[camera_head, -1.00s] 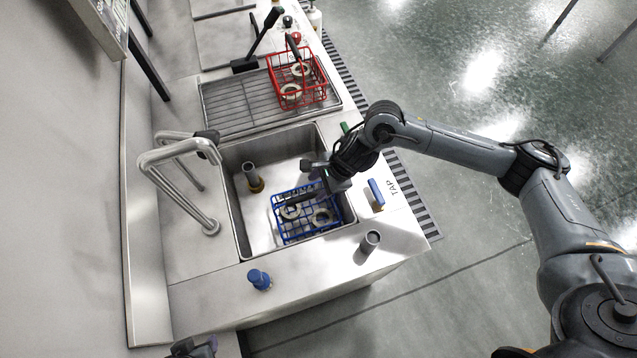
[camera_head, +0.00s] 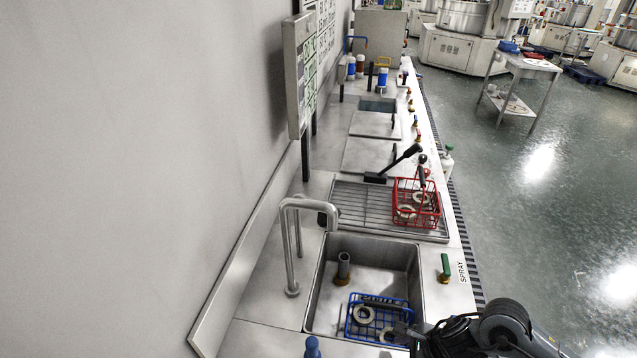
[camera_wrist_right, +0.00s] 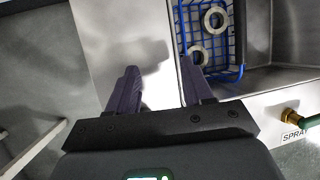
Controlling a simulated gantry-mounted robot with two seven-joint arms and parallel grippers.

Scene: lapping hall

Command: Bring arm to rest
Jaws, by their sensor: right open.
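My right arm (camera_head: 480,332) comes in at the bottom right corner of the head view, over the near right edge of the sink. In the right wrist view my right gripper (camera_wrist_right: 160,78) is open, with two dark fingers apart and bare steel showing between them. The blue wire basket (camera_head: 350,318) sits in the sink (camera_head: 365,250) with pale rings in it. It also shows in the right wrist view (camera_wrist_right: 228,76), up and right of the fingers, not gripped. My left gripper is out of view.
A red wire basket (camera_head: 432,222) with pale rings stands on the ribbed drainboard (camera_head: 355,208). A bent steel faucet (camera_head: 290,245) rises left of the sink. A green-handled SPRAY valve (camera_head: 445,265) stands on the right edge. Open floor (camera_head: 550,230) lies to the right.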

